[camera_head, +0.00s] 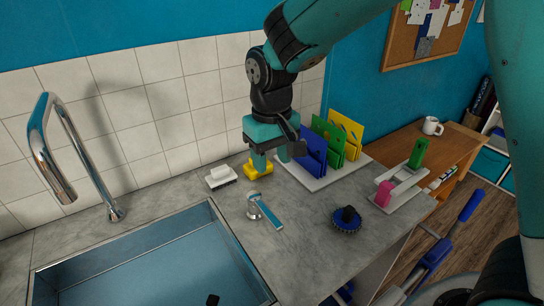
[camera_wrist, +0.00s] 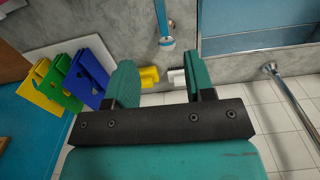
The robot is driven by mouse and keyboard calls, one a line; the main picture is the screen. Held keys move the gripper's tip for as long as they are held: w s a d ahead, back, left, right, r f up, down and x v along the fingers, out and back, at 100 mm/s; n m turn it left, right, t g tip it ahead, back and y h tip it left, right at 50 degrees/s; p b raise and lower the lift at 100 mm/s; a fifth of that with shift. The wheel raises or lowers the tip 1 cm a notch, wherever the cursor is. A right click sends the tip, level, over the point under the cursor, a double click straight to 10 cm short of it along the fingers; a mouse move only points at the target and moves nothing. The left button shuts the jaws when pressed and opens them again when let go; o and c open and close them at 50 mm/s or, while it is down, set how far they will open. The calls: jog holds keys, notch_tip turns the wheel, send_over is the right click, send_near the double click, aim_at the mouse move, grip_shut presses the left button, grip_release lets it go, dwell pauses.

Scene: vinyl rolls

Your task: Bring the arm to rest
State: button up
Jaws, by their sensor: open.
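My gripper (camera_head: 271,161) is over the back of the grey counter, near the tiled wall, with its teal fingers apart. In the wrist view my gripper (camera_wrist: 161,78) has an empty gap between its fingers. A yellow object (camera_head: 257,171) sits on the counter just below one finger; whether they touch I cannot tell. In the wrist view the yellow object (camera_wrist: 149,76) shows beyond the gap, partly hidden by the left finger. My arm reaches in from the upper right of the head view, bent down at the wrist.
A rack of blue, green and yellow boards (camera_head: 330,145) stands close right of my gripper. A white brush (camera_head: 220,177) lies left. The sink (camera_head: 150,265) and faucet (camera_head: 62,150) are left.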

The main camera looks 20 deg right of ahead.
jog(key=s+r+n+y, duration=0.2)
jog(key=s+r, duration=0.1)
jog(key=s, duration=0.7)
jog(key=s+r+n+y, duration=0.2)
jog(key=s+r, duration=0.2)
jog(key=s, duration=0.7)
jog(key=shift+d+r, duration=0.3)
jog(key=m+h+b, duration=0.4)
jog(key=b, duration=0.5)
send_over(273, 218)
notch_tip(273, 218, down, 8)
notch_tip(273, 218, down, 17)
jog(key=shift+f+p, duration=0.1)
jog(key=shift+p, duration=0.45)
